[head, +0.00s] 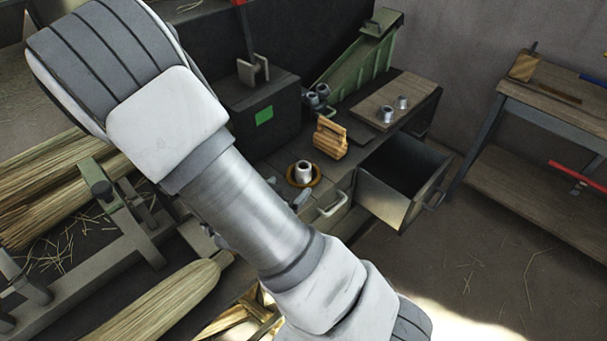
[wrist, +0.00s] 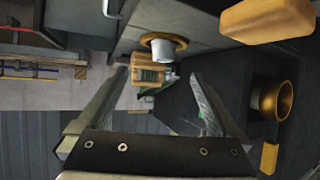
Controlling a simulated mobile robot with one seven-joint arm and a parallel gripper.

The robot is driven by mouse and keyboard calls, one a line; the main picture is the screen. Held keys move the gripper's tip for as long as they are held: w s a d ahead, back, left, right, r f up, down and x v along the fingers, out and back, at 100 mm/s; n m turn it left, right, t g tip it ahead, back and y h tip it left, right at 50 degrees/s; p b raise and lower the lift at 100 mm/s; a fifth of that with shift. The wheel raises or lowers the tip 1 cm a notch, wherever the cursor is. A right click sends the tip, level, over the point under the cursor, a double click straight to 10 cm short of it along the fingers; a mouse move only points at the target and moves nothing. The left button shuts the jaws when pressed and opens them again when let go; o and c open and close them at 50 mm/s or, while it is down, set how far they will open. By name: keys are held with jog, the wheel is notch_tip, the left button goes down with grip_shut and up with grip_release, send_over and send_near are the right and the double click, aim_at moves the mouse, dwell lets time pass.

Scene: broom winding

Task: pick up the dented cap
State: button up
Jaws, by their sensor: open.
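Several grey metal caps are in the head view. One cap (head: 303,172) sits in a round brass-coloured dish (head: 290,179) on the dark bench, and two caps (head: 386,113) (head: 402,102) stand on a wooden board. More lie by the green chute. I cannot tell which one is dented.
A wooden block (head: 330,138) stands behind the dish. An open drawer (head: 392,190) juts from the bench front. A dark box (head: 262,115) with a green label and a sloping green chute (head: 352,70) stand at the back. Broom straw (head: 165,305) lies at the left.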

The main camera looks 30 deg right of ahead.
aim_at(300, 171)
jog(key=b+x, duration=0.1)
jog(key=x, duration=0.6)
jog(key=shift+r, duration=0.1)
jog(key=shift+w+r+x, duration=0.1)
jog(key=shift+w+x, duration=0.05)
jog(key=shift+x, duration=0.75)
jog(key=shift+w+r+x, duration=0.1)
jog(key=shift+x, duration=0.75)
jog(key=shift+w+r+x, duration=0.1)
jog(key=shift+w+x, duration=0.05)
jog(key=shift+x, duration=0.75)
jog(key=shift+a, duration=0.15)
jog(key=c, duration=1.5)
jog(key=shift+r, duration=0.1)
jog(key=shift+c, duration=0.2)
